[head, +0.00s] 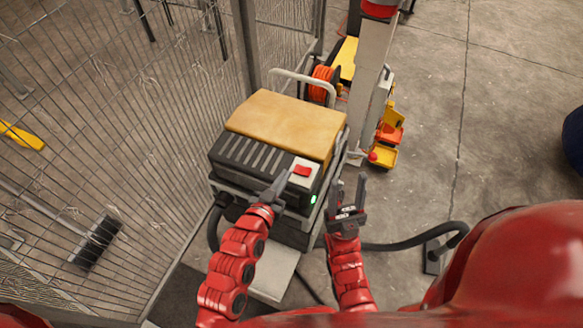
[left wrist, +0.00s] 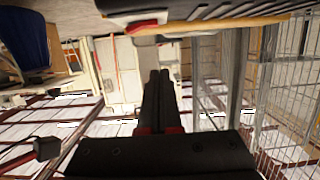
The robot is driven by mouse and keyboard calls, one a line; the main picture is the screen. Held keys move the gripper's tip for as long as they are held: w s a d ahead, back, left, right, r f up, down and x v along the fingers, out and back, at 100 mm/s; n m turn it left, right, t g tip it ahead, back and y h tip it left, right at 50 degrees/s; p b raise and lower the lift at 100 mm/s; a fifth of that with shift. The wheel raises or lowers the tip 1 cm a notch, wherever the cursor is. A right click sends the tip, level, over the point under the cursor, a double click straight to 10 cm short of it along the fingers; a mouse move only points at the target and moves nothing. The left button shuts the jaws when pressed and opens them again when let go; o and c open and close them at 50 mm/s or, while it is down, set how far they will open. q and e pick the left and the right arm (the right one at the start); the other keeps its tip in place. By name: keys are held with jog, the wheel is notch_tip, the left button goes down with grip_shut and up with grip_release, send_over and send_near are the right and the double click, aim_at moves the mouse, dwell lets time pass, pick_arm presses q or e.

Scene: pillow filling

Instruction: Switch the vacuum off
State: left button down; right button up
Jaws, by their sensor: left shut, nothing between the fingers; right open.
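The vacuum (head: 245,158) is a dark box with a slotted top and a tan pad (head: 290,122) on it. Its red switch (head: 302,170) sits on a white plate at the near right corner, and a small green light (head: 313,199) glows on the front. My left gripper (head: 283,179) is shut and empty, its tips just left of the switch plate; contact cannot be told. In the left wrist view, the shut fingers (left wrist: 159,74) point toward the vacuum's edge, with a red part (left wrist: 146,25) showing. My right gripper (head: 349,184) is open and empty, right of the vacuum.
A wire mesh fence (head: 150,130) stands along the left. A black hose (head: 400,246) runs right over the floor. The floor at upper right is clear.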

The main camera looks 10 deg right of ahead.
pick_arm(q)
jog(key=shift+v, duration=1.5)
